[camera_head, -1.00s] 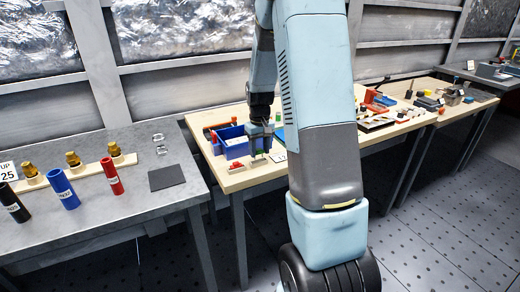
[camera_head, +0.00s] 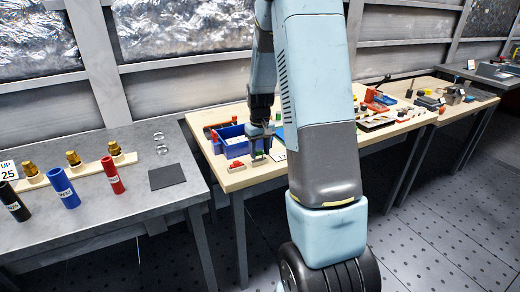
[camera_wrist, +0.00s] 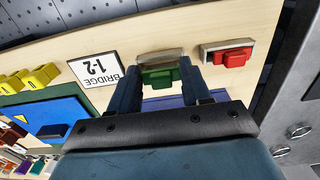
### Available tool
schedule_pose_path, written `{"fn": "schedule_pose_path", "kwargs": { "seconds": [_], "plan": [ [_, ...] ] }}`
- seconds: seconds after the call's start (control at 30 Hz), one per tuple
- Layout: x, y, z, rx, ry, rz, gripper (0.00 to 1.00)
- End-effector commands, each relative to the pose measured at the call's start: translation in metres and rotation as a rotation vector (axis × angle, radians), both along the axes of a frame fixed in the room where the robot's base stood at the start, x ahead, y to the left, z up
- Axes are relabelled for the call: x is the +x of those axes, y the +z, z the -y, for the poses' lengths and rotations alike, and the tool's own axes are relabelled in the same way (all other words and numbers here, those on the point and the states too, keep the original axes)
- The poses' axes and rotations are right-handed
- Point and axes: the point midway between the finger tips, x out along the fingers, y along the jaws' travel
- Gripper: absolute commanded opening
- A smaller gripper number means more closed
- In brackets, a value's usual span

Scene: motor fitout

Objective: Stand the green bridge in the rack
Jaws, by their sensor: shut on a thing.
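The green bridge (camera_wrist: 158,76) is between the fingers of my gripper (camera_wrist: 160,82) in the wrist view. My gripper is shut on it. A grey rack piece (camera_wrist: 160,56) lies right against the far side of the green bridge; I cannot tell whether the bridge is seated in it. A red bridge (camera_wrist: 233,57) stands in a similar grey piece to the right. In the head view my gripper (camera_head: 259,152) is low over the near left part of the wooden table, with the green bridge (camera_head: 258,154) partly hidden by the fingers. The red bridge (camera_head: 236,165) is left of it.
A card reading "BRIDGE 1-2" (camera_wrist: 96,68) lies left of the grey piece, with several yellow parts (camera_wrist: 28,80) beyond. A blue bin (camera_head: 232,140) stands behind my gripper. A grey table (camera_head: 150,212) with coloured cylinders is at the left.

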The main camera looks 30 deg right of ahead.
Motion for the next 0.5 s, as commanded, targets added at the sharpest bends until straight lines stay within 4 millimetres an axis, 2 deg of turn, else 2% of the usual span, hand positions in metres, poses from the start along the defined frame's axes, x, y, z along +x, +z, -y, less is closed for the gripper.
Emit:
{"fn": "schedule_pose_path", "kwargs": {
  "seconds": [0.5],
  "plan": [
    [-0.0003, -0.0108, 0.0001, 0.0, 0.0, -0.001, 0.19]
  ]
}}
